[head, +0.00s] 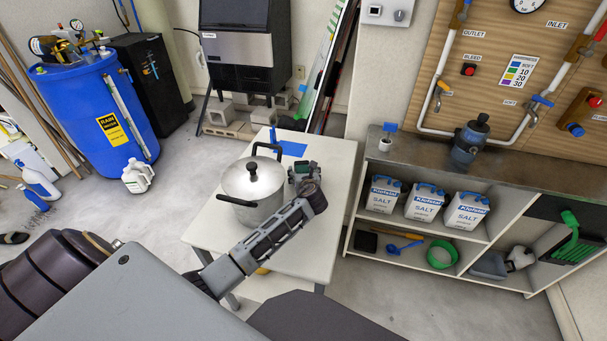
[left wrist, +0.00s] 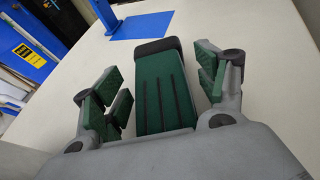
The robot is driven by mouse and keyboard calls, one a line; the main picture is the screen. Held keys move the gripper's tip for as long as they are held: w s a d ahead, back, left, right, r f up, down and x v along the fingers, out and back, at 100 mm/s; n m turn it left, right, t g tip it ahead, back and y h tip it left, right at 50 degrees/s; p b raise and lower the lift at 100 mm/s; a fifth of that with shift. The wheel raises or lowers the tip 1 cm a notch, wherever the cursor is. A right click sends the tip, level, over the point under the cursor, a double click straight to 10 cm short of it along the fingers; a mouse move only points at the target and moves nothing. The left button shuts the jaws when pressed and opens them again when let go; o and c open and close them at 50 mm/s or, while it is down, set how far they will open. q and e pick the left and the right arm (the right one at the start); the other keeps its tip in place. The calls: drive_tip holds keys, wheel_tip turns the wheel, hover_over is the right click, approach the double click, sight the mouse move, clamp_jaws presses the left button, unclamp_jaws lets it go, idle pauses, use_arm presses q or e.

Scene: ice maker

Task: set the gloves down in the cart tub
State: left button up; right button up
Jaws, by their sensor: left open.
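A green block-shaped item with dark stripes and a black end band (left wrist: 164,88), which may be the gloves, lies on the white tabletop (head: 212,228) in the left wrist view. My left gripper (left wrist: 162,88) is open, with one green-padded finger on each side of it and a visible gap on both sides. In the head view the left gripper (head: 304,176) is over the right side of the white table, beside the pot, and mostly hides the item. No cart tub can be clearly made out. My right gripper is not in view.
A lidded metal pot (head: 252,186) with black handles stands left of the gripper. A blue square (head: 292,149) lies at the table's back. A shelf unit (head: 470,174) with salt containers stands to the right. A blue barrel (head: 95,110) stands at the left.

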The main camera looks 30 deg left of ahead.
use_arm(q)
drive_tip(key=shift+s+d+r, duration=0.25)
drive_tip(key=shift+s+d, duration=0.15)
drive_tip(key=shift+s, duration=0.15)
drive_tip(key=p+v, duration=0.1)
drive_tip(key=v, duration=0.8)
drive_tip(key=shift+s+r+p, duration=0.1)
drive_tip(key=shift+p, duration=0.25)
drive_tip(key=shift+s+d+r, duration=0.2)
drive_tip(key=shift+s+d, duration=0.15)
drive_tip(key=shift+s, duration=0.05)
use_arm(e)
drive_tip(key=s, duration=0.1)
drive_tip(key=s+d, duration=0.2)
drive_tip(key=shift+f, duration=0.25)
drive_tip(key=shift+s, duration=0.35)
